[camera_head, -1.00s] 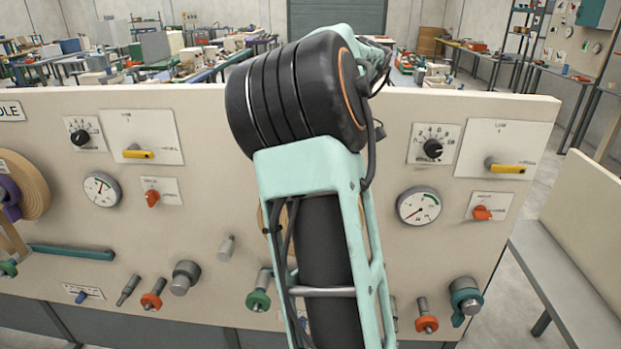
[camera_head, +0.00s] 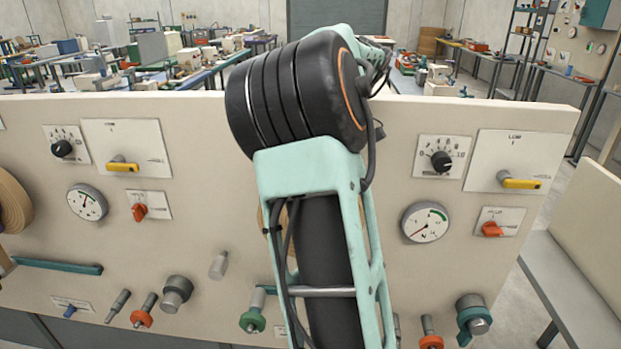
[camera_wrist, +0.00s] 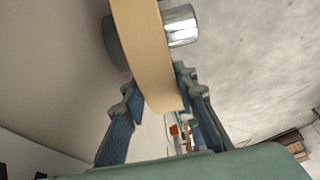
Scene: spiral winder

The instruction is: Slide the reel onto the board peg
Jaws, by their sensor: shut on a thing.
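The reel (camera_wrist: 150,50) shows edge-on in the wrist view as a tan band. My gripper (camera_wrist: 157,85) is shut on its rim, with one blue-padded finger on each side. A bright silver cylinder end (camera_wrist: 181,26) sticks out on the reel's right, and a dark grey cylinder (camera_wrist: 115,42) shows on its left. I cannot tell whether these are the board peg through the reel or the reel's own hub.
The upright cream board (camera_head: 240,200) carries dials, yellow and orange switches, and several short studs along its lower part. A larger tan reel (camera_head: 14,205) is cut off at the left edge. A grey bench (camera_head: 572,290) stands at the right.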

